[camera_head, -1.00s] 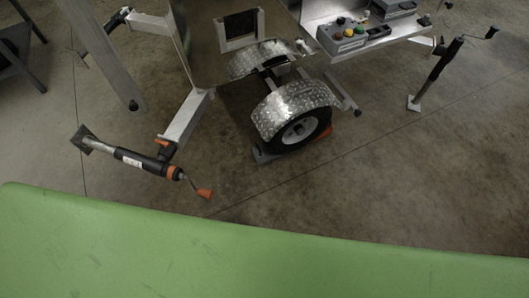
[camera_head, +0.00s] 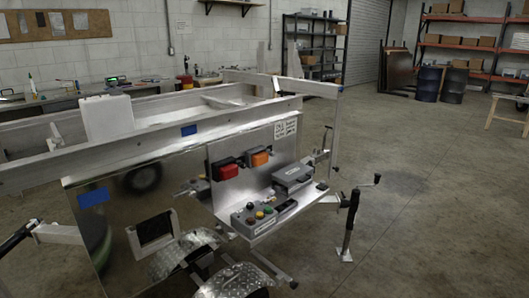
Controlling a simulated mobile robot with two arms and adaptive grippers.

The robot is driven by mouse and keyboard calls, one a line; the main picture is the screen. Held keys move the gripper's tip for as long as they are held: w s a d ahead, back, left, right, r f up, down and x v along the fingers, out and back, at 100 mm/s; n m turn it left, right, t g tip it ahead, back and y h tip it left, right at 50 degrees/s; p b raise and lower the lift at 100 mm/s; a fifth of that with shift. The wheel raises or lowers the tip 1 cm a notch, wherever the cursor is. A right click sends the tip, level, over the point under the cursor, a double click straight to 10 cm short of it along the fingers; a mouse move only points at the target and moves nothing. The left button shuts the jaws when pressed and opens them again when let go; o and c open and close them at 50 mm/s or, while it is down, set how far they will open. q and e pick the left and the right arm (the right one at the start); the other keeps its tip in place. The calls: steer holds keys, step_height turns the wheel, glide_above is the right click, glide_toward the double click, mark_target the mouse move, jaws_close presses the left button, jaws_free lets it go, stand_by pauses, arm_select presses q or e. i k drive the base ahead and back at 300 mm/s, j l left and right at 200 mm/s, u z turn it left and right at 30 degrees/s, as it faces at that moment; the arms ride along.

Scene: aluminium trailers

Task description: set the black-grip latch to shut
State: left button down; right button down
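The aluminium trailer (camera_head: 150,148) stands in the left and middle of the head view. I cannot make out for sure which part is the black-grip latch. A small metal fitting with dark parts (camera_head: 321,155) sits at the trailer's right end, too small to read. A red box (camera_head: 228,172) and an orange box (camera_head: 260,158), each with a black part beside it, are on the upright panel.
A shelf on the trailer holds a grey button box (camera_head: 254,219) and a grey case (camera_head: 293,179). A crank jack (camera_head: 350,225) stands right of it. The concrete floor (camera_head: 430,220) at the right is clear.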

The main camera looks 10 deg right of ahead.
mark_target(328, 127)
steer(key=i+l+z, duration=0.65)
steer(key=l+z, duration=0.15)
steer(key=i+l+z, duration=0.55)
steer(key=i+z, duration=0.25)
steer(key=i+l, duration=0.15)
steer(key=i, duration=0.8)
steer(key=i+l+z, duration=0.15)
steer(key=i, duration=0.8)
steer(key=i+l+u, duration=0.1)
steer(key=i+u, duration=0.25)
steer(key=i+l+u, duration=0.15)
steer(key=i+u, duration=0.25)
steer(key=i+l+u, duration=0.6)
steer(key=u, duration=0.15)
steer(key=i+l+u, duration=0.35)
steer(key=l, duration=0.15)
steer(key=l+u, duration=0.35)
steer(key=l, duration=0.15)
steer(key=i+l+u, duration=0.15)
steer(key=l+u, duration=0.25)
steer(key=l, duration=0.15)
steer(key=l+u, duration=0.35)
steer(key=l, duration=0.2)
steer(key=i+j, duration=0.1)
steer(key=i, duration=0.05)
